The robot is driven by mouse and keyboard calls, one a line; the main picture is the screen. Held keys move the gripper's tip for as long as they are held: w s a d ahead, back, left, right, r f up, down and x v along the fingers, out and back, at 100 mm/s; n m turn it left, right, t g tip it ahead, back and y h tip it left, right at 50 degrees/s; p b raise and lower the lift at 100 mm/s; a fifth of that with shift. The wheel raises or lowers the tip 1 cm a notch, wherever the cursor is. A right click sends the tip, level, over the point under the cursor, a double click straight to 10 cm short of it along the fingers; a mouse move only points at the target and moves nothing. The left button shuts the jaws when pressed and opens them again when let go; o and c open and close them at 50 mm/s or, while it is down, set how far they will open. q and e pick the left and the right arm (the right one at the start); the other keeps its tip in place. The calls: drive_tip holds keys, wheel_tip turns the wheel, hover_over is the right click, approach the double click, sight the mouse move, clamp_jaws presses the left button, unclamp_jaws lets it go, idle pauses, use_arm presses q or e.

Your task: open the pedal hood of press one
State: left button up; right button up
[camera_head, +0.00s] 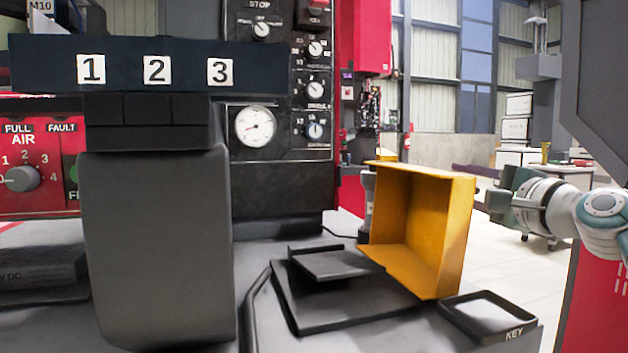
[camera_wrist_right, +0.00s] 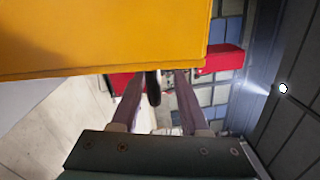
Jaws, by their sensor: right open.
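The yellow hood (camera_head: 455,235) is an open-sided box. It stands swung up at the right of the black pedal base (camera_head: 345,305), its hollow side facing left. The flat black pedal (camera_head: 335,263) shows uncovered to its left. My right gripper (camera_head: 485,205) is just right of the hood, its fingertips small and partly unclear in the head view. In the right wrist view the gripper (camera_wrist_right: 158,82) is open, its two fingers apart, with the yellow hood (camera_wrist_right: 110,35) across the top near the fingertips. I cannot tell whether they touch. My left gripper is not in view.
A black tray marked KEY (camera_head: 488,315) lies right of the pedal base. A large grey panel (camera_head: 155,245) stands left, under a dark board numbered 1, 2, 3 (camera_head: 155,68). A control panel with a gauge (camera_head: 255,127) is behind. Open floor lies to the right.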

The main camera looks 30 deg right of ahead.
drive_tip(key=shift+s, duration=0.1)
drive_tip(key=shift+s, duration=0.25)
drive_tip(key=v, duration=0.9)
drive_tip(key=shift+p, duration=0.4)
drive_tip(key=shift+s+a, duration=0.1)
drive_tip(key=shift+s, duration=0.05)
